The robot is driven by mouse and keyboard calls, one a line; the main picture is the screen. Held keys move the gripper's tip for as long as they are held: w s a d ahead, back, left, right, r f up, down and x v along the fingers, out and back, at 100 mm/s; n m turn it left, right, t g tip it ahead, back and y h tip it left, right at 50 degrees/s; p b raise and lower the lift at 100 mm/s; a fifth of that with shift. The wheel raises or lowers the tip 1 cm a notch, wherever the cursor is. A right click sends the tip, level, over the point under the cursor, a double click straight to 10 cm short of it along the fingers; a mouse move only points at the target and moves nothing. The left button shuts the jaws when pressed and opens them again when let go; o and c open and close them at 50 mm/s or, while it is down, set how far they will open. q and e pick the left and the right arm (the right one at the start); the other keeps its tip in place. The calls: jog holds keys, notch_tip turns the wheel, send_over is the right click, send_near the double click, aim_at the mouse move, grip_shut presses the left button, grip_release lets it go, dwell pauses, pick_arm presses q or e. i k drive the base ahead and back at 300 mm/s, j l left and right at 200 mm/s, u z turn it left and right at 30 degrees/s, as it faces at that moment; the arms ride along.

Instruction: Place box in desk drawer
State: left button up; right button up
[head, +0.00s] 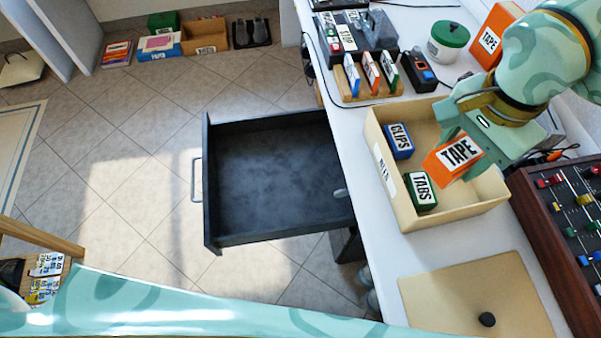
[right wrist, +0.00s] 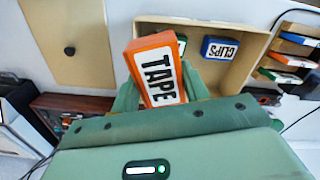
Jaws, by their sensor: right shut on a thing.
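My right gripper (head: 466,146) is shut on an orange box (head: 446,162) with a white TAPE label. It holds the box tilted above the tan bin (head: 460,219). The orange box also shows in the right wrist view (right wrist: 155,70), between my green fingers. Inside the bin lie a blue CLIPS box (head: 399,141) and a green TABS box (head: 420,190). The desk drawer (head: 270,238) is pulled out to the left of the white desk. Its dark inside looks empty. My left gripper is out of view.
A tan lid (head: 450,300) with a black knob lies on the desk in front of the bin. A control panel (head: 535,205) stands at right. Upright cards in a wooden rack (head: 375,94), a green-lidded jar (head: 446,45) and another TAPE box (head: 494,38) stand behind.

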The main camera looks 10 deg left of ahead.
aim_at(273, 178)
jog(key=j+u, duration=0.5)
jog(key=j, duration=1.1)
